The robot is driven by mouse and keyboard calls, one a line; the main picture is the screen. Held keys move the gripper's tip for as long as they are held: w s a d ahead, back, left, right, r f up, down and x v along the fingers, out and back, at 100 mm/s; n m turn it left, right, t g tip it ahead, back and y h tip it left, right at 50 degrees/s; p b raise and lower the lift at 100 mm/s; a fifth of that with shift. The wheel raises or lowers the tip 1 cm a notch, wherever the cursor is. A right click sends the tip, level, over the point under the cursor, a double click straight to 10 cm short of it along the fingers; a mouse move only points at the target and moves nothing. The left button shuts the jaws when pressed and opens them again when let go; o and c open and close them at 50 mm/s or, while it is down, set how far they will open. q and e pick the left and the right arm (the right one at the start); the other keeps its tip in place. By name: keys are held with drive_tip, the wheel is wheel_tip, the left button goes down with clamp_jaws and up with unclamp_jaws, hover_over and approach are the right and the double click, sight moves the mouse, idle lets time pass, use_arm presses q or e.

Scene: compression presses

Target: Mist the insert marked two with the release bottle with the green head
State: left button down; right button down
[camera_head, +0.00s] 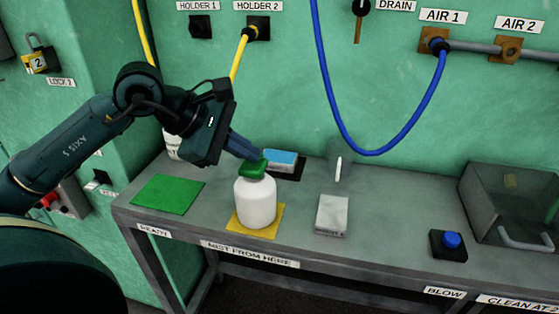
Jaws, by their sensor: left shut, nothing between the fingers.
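A white bottle with a green head (256,202) stands upright on a yellow mat (236,226) above the "MIST FROM HERE" label. My left gripper (258,158) comes in from the upper left. Its fingers are shut with nothing between them, and their tips are at the top of the green head; I cannot tell if they touch it. A light grey block (332,214) lies right of the bottle with a small label on its front, too small to read. I cannot tell which insert is marked two. My right gripper is not in view.
A green mat (168,194) lies empty at the left by "READY". Behind the bottle is a blue-topped block (281,158) on a dark pad. Another white bottle (173,147) is partly behind my arm. A blue button (452,240) and clear box (505,200) stand right. A blue hose (375,152) hangs behind.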

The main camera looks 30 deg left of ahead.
sight(246, 165)
use_arm(q)
drive_tip(key=shift+r, duration=0.1)
wheel_tip(246, 165, up, 6)
drive_tip(key=p, duration=0.4)
idle(0.7)
